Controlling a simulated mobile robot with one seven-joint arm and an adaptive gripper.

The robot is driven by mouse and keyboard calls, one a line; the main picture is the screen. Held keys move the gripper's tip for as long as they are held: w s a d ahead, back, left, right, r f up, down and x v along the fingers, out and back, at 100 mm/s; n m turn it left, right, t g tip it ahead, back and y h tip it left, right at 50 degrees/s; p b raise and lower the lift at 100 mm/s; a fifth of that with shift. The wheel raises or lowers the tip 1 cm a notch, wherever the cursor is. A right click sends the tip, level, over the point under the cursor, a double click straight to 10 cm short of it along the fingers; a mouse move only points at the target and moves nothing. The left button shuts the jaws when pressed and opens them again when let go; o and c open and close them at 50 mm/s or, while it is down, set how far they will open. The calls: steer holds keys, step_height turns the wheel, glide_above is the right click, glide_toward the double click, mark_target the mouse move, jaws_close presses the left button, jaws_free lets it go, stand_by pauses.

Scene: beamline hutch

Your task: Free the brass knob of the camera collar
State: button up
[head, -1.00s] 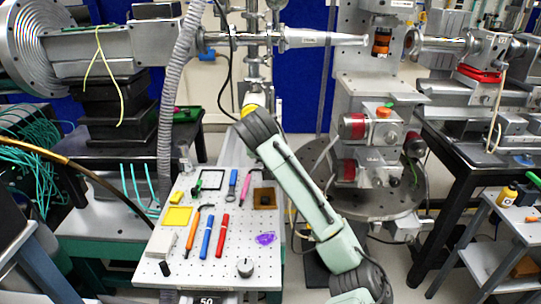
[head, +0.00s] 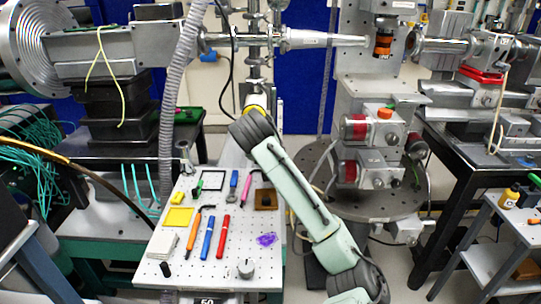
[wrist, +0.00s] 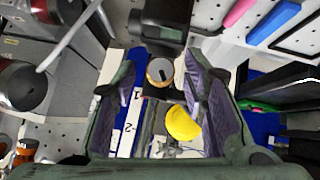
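In the wrist view, the two dark fingers of my gripper (wrist: 158,88) stand wide apart, with nothing gripped between them. A small round knob with a brassy rim and a dark slot (wrist: 160,72) shows between the fingertips. It sits just below a dark block-shaped body (wrist: 162,20), perhaps the camera; I cannot make out the collar clearly. A yellow rounded thing (wrist: 183,122) shows lower down between the fingers. In the head view my arm reaches toward the upright metal post (head: 254,62); its own links hide the fingertips and the knob.
A perforated table (head: 185,262) holds pens, a yellow frame (head: 178,217), a brown block (head: 265,198) and a grey dial (head: 245,268). A ribbed hose (head: 170,100) hangs left of the post. A horizontal metal tube (head: 320,39) crosses above. A motorised stage (head: 375,150) stands right.

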steer(key=v, duration=1.2)
stand_by(0.3)
